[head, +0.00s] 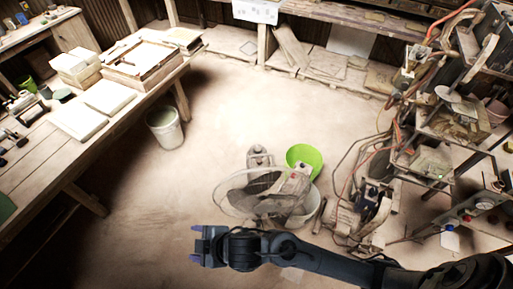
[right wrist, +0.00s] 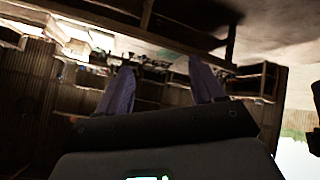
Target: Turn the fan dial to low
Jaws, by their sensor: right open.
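A floor fan (head: 250,192) with a round wire guard stands on the floor at the lower middle of the head view. Its dial is too small to make out, so its setting cannot be told. My right gripper (head: 196,244) is in front of the fan and to its lower left, apart from it. In the right wrist view the two fingers of this gripper (right wrist: 160,82) are spread with nothing between them. That view shows shelves and a bench beyond the fingers, and I cannot make out the fan there. My left gripper is not in view.
A green bucket (head: 304,158) stands close behind the fan at right. Machinery with hoses (head: 365,200) fills the right side. A long workbench (head: 50,165) with white slabs runs along the left, with a pale bucket (head: 165,128) beside it. The floor left of the fan is clear.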

